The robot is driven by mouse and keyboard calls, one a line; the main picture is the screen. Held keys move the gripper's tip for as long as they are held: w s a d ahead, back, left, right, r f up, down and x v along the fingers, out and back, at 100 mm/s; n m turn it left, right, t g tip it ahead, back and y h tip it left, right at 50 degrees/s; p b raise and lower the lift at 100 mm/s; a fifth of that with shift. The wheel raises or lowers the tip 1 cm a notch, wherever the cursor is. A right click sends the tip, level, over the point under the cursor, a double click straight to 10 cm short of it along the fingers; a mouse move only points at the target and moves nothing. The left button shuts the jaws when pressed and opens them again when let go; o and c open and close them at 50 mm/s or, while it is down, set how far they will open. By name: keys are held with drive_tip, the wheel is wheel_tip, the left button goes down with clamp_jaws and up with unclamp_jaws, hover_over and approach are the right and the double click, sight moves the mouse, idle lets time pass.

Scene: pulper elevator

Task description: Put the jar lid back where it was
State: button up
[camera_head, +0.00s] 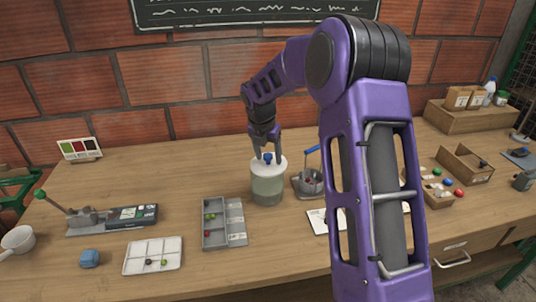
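A clear jar with pale green contents (267,186) stands upright near the middle of the table. Its round white lid (268,166) with a blue knob (267,157) is at the jar's mouth and looks level. I cannot tell whether the lid rests fully on the rim. My gripper (268,155) points down over the jar, its two fingers on either side of the blue knob. The fingers are apart, but I cannot tell whether they touch the knob.
A grey metal container with a blue handle (309,180) stands close right of the jar. A grey compartment tray (224,224) and a white tray (153,255) lie in front to the left. Open wooden table (180,185) lies left of the jar.

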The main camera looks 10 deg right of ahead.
sight(264, 170)
drive_tip(key=shift+r, duration=0.15)
drive_tip(key=p+v, duration=0.1)
drive_tip(key=v, duration=1.1)
